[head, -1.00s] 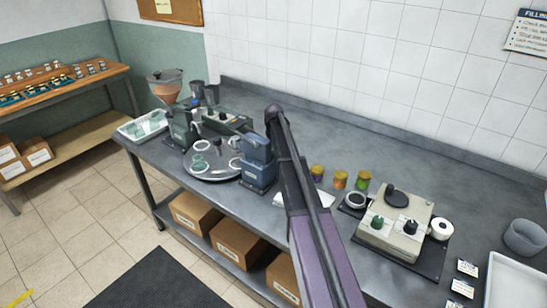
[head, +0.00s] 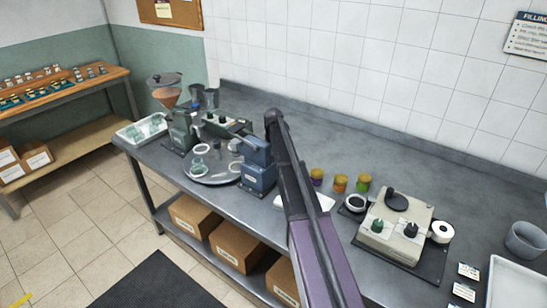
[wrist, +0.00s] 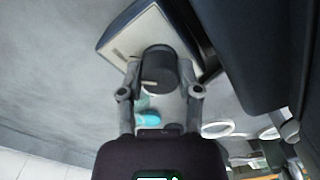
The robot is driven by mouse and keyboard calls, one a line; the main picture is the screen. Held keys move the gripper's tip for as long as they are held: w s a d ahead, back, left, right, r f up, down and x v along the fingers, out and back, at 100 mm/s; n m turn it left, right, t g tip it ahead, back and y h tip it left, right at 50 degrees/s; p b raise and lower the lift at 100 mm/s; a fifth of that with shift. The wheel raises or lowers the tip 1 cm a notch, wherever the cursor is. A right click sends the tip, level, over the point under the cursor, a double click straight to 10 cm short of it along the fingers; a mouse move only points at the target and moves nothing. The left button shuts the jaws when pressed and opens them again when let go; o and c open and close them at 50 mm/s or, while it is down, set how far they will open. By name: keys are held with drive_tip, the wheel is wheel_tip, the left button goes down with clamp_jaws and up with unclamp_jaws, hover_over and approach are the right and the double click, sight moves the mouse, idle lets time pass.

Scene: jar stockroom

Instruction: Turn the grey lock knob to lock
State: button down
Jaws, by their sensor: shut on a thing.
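The lock knob (wrist: 158,70) is a dark grey cylinder with a pale pointer line, seen in the wrist view. It sits in front of a pale plate (wrist: 130,42) with a dark edge. My gripper (wrist: 161,80) has one finger on each side of the knob and is shut on it. Whether the knob stands at lock or not I cannot tell. In the head view my arm reaches to the blue-grey machine (head: 260,178) on the bench, and I cannot make out the knob there.
A round tray (head: 214,179) with pale rings lies beside the machine. A grinder with a hopper (head: 165,98) stands behind it. Several small jars (head: 340,182) and a beige box with knobs (head: 397,235) stand to the right. The back right of the bench (head: 440,165) is clear.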

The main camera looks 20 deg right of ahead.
drive_tip(key=shift+n, duration=0.3)
drive_tip(key=n, duration=0.7)
drive_tip(key=shift+n, duration=0.4)
drive_tip(key=n, duration=0.4)
drive_tip(key=shift+n, duration=0.3)
drive_tip(key=n, duration=0.4)
drive_tip(key=shift+s+n, duration=0.1)
drive_tip(key=shift+n, duration=0.3)
drive_tip(key=shift+c, duration=1.5)
unclamp_jaws()
